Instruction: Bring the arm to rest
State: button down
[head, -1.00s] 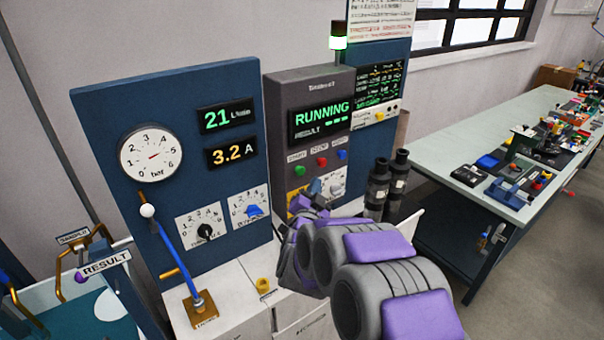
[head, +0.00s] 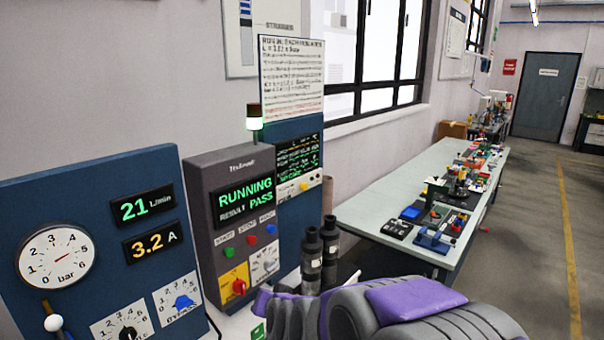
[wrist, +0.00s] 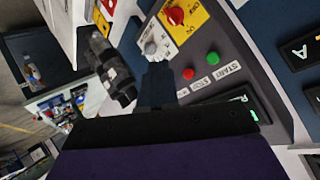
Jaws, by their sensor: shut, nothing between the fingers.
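My gripper (wrist: 157,72) shows in the wrist view as dark closed fingers with nothing held, in front of the grey control box. In the head view my grey and purple arm reaches in from the lower right, and the gripper itself is hidden. The control box (head: 205,167) has a screen (head: 244,203) reading RUNNING and RESULT PASS. Below the screen are green, red and blue buttons and a red knob (head: 239,286) on a yellow plate. The red knob also shows at the top of the wrist view (wrist: 176,15).
A blue gauge panel (head: 120,180) stands at left, reading 21 and 3.2 A. Two black cylinders (head: 311,250) stand beside the box, close to my arm. A long workbench (head: 365,200) with several small items runs along the wall. Open floor (head: 535,240) lies at right.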

jog(key=s+d+g+h, duration=0.1)
jog(key=s+d+g, duration=0.3)
jog(key=s, duration=0.9)
jog(key=s+d+f+n+g+h, duration=0.1)
jog(key=s+d+g, duration=0.3)
jog(key=s+d, duration=0.6)
jog(key=s+d+g+h, duration=0.2)
jog(key=s+d, duration=0.6)
jog(key=s, duration=0.9)
jog(key=shift+f+n+g, duration=0.3)
jog(key=shift+g, duration=0.8)
